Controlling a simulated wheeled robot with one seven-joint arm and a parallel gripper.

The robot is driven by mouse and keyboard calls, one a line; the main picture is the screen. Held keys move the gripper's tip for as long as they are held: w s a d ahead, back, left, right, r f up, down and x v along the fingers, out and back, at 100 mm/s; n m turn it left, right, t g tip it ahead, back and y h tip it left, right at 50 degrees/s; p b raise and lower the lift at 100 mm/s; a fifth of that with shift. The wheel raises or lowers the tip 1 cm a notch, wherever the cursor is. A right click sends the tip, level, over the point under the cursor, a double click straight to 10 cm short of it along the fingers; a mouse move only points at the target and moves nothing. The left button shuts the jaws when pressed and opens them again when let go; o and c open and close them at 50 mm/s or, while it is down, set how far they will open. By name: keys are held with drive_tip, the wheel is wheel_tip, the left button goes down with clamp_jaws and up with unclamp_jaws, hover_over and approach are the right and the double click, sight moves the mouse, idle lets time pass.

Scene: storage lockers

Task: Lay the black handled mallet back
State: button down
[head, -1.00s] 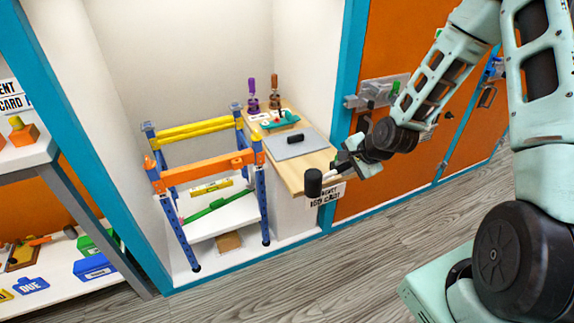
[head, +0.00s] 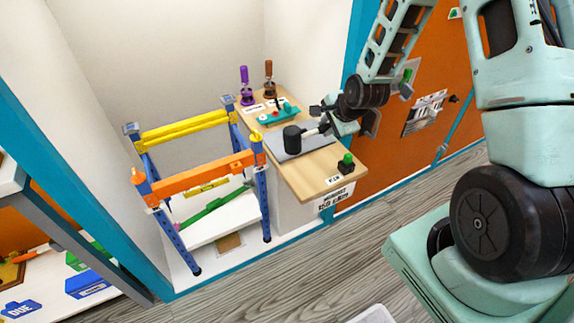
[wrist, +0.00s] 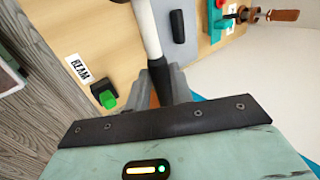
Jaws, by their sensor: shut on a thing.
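The mallet has a black head (head: 292,137) and a pale shaft (wrist: 147,25); dark material shows at its lower end between my fingers. My gripper (head: 327,124) is shut on that handle end, and the fingers also show in the wrist view (wrist: 164,84). The mallet lies roughly level across the grey mat (head: 318,139) on the wooden worktop (head: 300,172) in the head view. Whether it touches the mat I cannot tell.
A black block with a green button (head: 346,165) stands at the worktop's front corner beside a label. A teal holder (head: 278,114) and purple (head: 244,85) and brown-handled (head: 269,80) tools stand at the back.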

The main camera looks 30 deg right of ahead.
drive_tip(key=shift+f, duration=4.8)
drive_tip(key=c, duration=1.2)
unclamp_jaws()
drive_tip(key=shift+c, duration=0.2)
